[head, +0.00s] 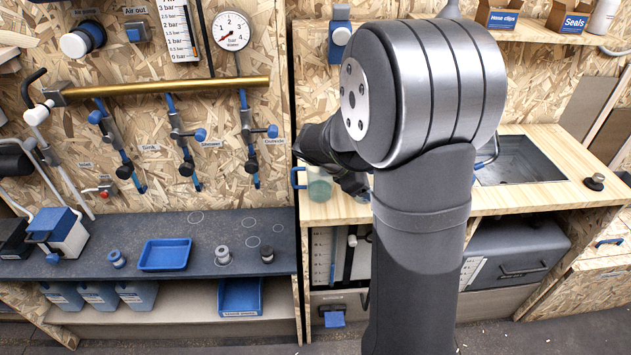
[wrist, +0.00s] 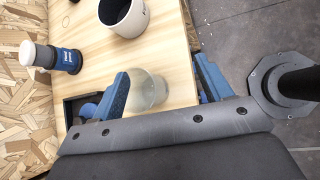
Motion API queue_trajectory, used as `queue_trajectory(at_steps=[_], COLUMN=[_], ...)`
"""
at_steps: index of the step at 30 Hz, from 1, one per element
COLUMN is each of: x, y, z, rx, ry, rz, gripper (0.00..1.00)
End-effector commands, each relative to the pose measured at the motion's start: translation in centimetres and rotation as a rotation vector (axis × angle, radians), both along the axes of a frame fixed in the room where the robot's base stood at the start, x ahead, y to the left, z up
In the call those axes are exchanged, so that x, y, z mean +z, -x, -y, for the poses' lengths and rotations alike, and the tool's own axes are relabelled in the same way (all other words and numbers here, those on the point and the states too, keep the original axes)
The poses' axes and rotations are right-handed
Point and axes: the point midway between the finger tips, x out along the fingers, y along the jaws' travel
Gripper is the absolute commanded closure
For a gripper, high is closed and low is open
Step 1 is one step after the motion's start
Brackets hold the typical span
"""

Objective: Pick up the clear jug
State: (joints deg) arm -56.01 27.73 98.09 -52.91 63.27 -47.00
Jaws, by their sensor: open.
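The clear jug (head: 319,188) is a see-through, slightly greenish vessel with a blue handle on its left side. It stands near the left front of the wooden counter in the head view. In the wrist view the jug (wrist: 148,90) shows as a round, hazy shape between the two blue-padded fingers. My gripper (wrist: 163,85) is open, with one finger on each side of the jug. The jug seems closer to the left finger; I cannot tell whether they touch. In the head view my gripper (head: 347,180) is dark and partly hidden behind my arm.
In the wrist view, a white pot with a dark inside (wrist: 120,18) stands beyond the jug, and a blue-and-white bottle-like thing (wrist: 55,58) is at the left. A sink (head: 520,160) is set in the counter (head: 485,208) at the right. The counter's edge is close to the jug.

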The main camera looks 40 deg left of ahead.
Motion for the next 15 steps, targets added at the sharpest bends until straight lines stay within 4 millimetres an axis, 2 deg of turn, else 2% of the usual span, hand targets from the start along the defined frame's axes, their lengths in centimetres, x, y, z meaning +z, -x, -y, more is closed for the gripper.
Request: queue_trajectory(at_steps=[1, 9, 15], x=[0.2, 1.1, 1.0], y=[1.8, 10.6, 16.4], z=[-0.8, -4.5, -6.0], rx=[0.104, 0.657, 0.974], ry=[0.039, 0.19, 0.244], rz=[0.041, 0.256, 0.355], gripper=[0.28, 0.28, 0.28])
